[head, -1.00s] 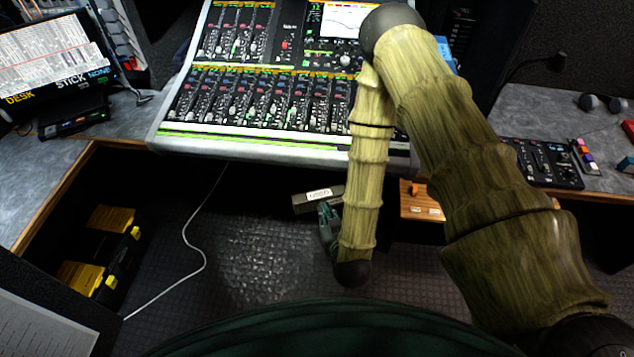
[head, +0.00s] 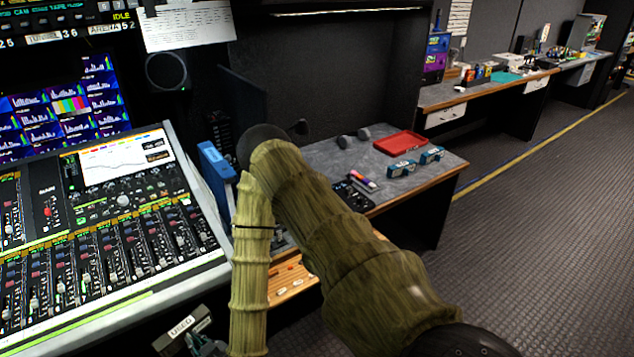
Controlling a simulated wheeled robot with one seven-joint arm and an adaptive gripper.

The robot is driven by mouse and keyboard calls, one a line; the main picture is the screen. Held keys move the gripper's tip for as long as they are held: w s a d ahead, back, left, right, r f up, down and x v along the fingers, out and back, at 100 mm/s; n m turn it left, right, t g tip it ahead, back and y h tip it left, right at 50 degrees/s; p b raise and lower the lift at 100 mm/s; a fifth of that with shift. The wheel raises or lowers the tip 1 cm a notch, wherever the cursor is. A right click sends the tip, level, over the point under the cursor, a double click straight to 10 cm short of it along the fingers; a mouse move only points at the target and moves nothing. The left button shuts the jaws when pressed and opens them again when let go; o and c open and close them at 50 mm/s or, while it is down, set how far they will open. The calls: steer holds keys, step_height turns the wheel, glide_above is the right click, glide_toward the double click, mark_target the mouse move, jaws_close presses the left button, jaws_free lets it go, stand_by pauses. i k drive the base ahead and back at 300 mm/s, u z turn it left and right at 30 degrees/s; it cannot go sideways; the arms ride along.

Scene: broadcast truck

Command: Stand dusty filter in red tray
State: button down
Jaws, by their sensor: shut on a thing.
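The dusty filter (head: 182,331) is a grey-brown block with a white label that seems to read USED. It is low in the head view, in front of the mixing desk. My gripper (head: 200,345) is shut on it and holds it up by its near side; the fingers are dark and cut by the bottom edge. The red tray (head: 400,143) is a shallow tray lying flat on the grey side counter at the right, well apart from the gripper. It looks empty.
Two blue-grey items (head: 416,163) lie on the counter (head: 440,170) in front of the tray. Dark round things (head: 354,137) lie left of it, and coloured blocks (head: 362,182) nearer. The mixing desk (head: 100,230) fills the left. Open floor (head: 540,230) lies at the right.

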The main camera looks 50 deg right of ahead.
mark_target(394, 147)
steer(key=z, duration=3.35)
steer(key=i, duration=5.95)
steer(key=u, duration=1)
